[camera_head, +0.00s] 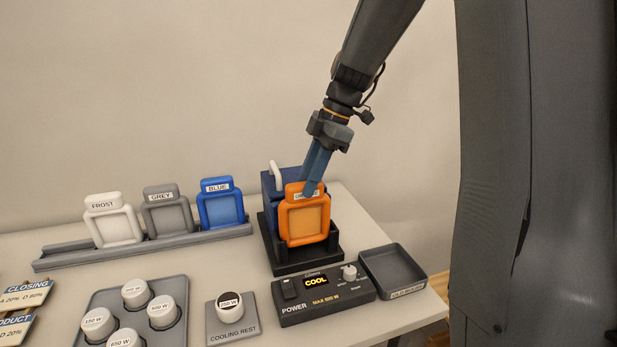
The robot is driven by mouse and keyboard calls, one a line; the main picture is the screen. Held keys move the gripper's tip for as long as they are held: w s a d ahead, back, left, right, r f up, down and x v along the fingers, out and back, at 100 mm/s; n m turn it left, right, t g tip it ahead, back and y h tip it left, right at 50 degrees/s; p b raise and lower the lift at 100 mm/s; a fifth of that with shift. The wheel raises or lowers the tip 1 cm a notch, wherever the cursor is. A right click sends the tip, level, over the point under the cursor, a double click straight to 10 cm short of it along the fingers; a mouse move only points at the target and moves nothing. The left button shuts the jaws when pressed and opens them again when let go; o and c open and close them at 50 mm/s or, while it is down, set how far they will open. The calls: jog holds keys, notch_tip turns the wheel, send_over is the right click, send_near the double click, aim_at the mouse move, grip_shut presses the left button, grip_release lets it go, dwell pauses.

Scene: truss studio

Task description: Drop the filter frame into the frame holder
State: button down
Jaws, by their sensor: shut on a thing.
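An orange filter frame (304,214) stands upright at the dark frame holder (280,268), in front of a dark blue housing. My gripper (311,187) comes down from above and is shut on the top tab of the orange frame, covering part of its label. The frame's lower edge sits between the holder's black uprights; whether it rests on the bottom cannot be told. Three other filter frames stand in a grey rack (70,259) at the left: white FROST (113,222), grey GREY (168,213) and blue BLUE (220,205).
A power box (325,297) reading COOL and an empty dark tray (393,272) stand in front. A knob sits on the COOLING REST plate (233,328). Several white knobs sit in a grey tray (172,297). Small signs stand at the far left.

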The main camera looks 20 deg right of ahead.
jog(key=shift+f+b, duration=0.65)
jog(key=shift+f, duration=0.5)
jog(key=c, duration=1.4)
grip_release()
jog(key=shift+b+v, duration=0.9)
jog(key=shift+v, duration=3)
jog(key=shift+d, duration=0.15)
